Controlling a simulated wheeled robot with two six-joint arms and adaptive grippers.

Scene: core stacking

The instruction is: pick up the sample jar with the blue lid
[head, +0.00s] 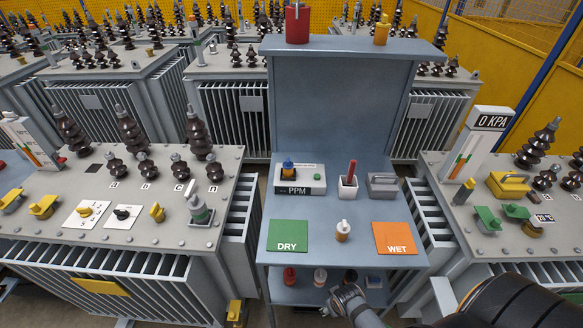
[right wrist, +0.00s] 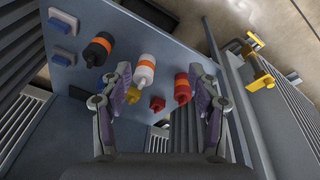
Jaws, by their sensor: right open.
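A small jar with a blue lid (head: 288,164) stands on the PPM meter (head: 300,180) on the cart's upper shelf in the head view. My right gripper (head: 345,297) is low at the cart's front edge, by the lower shelf and well below that jar. In the right wrist view my right gripper (right wrist: 160,72) is open, its fingers spread on either side of a white bottle with an orange band (right wrist: 144,72); I cannot tell how far away the bottle is. No blue-lidded jar can be made out in the right wrist view. My left gripper is not in view.
The upper shelf holds a white-capped jar (head: 343,231), a green DRY mat (head: 288,236), an orange WET mat (head: 395,238), a white cup (head: 348,186) and a grey block (head: 382,185). A black bottle (right wrist: 97,48), red bottle (right wrist: 182,88) and blue blocks (right wrist: 63,21) are near my gripper.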

